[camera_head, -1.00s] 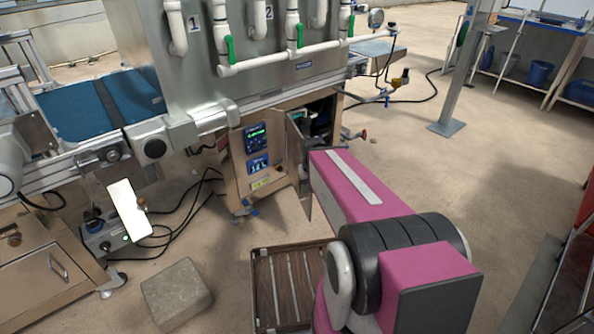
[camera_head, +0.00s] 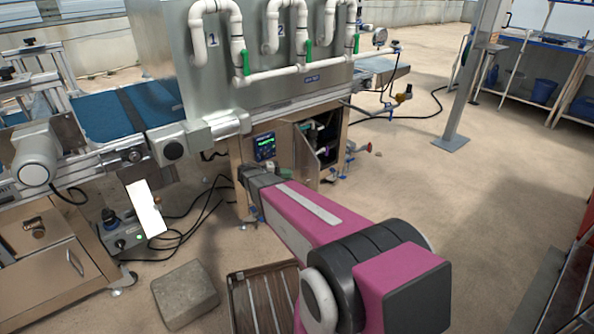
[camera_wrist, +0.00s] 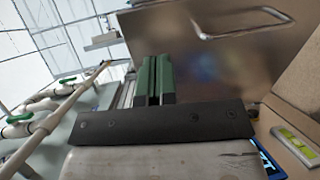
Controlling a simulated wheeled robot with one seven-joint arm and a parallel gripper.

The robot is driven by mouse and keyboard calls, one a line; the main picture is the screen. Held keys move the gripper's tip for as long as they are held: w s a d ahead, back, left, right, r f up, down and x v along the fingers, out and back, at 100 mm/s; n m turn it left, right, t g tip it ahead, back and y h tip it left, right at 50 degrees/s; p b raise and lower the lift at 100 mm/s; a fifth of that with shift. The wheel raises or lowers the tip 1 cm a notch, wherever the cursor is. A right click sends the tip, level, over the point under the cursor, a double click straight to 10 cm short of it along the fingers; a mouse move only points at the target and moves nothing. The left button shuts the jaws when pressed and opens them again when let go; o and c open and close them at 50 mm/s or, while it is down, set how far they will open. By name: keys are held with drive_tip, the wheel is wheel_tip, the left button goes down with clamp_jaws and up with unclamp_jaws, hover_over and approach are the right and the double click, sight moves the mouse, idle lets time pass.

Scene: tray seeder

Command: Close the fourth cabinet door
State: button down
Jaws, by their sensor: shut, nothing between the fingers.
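The cabinet door (camera_head: 306,148) under the machine stands ajar, with the dark cabinet inside (camera_head: 327,134) showing to its right. In the wrist view a metal panel with a bar handle (camera_wrist: 245,24), likely this door, fills the upper right. My gripper (camera_wrist: 156,72) shows there as green fingers, shut and empty, in front of the panel. I cannot tell whether they touch it.
A control panel (camera_head: 264,146) sits on the cabinet front. A stone block (camera_head: 185,293) and a slatted crate (camera_head: 232,291) lie on the floor in front. A closed cabinet (camera_head: 48,270) with a handle stands at lower left. The floor to the right is open.

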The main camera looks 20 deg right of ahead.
sight(315, 165)
drive_tip(key=shift+t+h, duration=0.4)
drive_tip(key=shift+h, duration=0.5)
drive_tip(key=d, duration=0.3)
drive_tip(key=w+d, duration=0.1)
drive_tip(key=d, duration=0.3)
drive_tip(key=d+r, duration=0.1)
drive_tip(key=d, duration=0.3)
drive_tip(key=shift+w, duration=0.35)
